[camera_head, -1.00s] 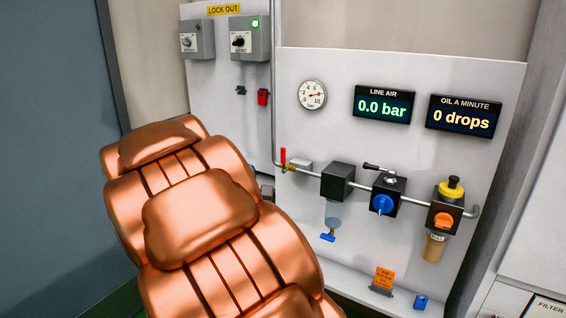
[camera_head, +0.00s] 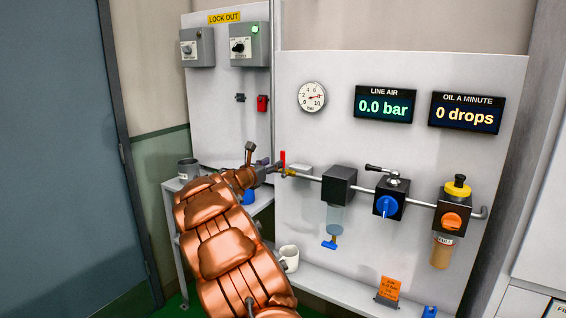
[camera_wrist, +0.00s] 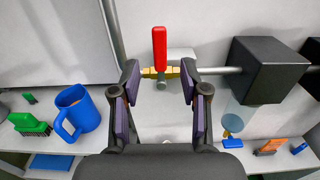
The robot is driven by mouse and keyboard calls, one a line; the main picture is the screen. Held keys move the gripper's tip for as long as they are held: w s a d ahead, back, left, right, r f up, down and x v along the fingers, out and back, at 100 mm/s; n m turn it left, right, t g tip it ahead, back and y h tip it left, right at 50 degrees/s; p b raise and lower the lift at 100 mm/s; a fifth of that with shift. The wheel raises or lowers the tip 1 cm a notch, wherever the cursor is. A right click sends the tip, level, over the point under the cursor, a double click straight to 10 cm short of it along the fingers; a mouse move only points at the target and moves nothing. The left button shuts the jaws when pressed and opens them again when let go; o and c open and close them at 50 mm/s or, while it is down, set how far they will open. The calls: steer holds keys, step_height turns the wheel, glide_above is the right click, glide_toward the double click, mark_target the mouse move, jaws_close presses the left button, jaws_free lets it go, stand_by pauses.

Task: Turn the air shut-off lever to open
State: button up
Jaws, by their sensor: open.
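The air shut-off lever (camera_wrist: 160,48) is red and stands upright on a brass valve body (camera_wrist: 161,72) in the pipe in the wrist view. In the head view the lever (camera_head: 282,157) shows as a small red handle at the left end of the pipe. My gripper (camera_wrist: 160,80) is open, its two fingers on either side of the valve, with the lever between and beyond the tips. In the head view my gripper (camera_head: 268,168) is close to the lever, at its left. I cannot tell whether any finger touches. The line air display (camera_head: 384,104) reads 0.0 bar.
A black filter block (camera_head: 339,185) is right of the valve, with a regulator (camera_head: 390,199) and lubricator (camera_head: 453,212) beyond. The round gauge (camera_head: 311,97) is above. A blue mug (camera_wrist: 74,112) and green brush (camera_wrist: 30,124) sit on the bench at left. A white mug (camera_head: 288,258) stands below.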

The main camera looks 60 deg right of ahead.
mark_target(282, 158)
steer(key=shift+w+d+r, duration=0.1)
steer(key=shift+d, duration=0.55)
steer(key=shift+d+p, duration=1)
steer(key=shift+d, duration=2.2)
steer(key=shift+c, duration=0.2)
jaws_close()
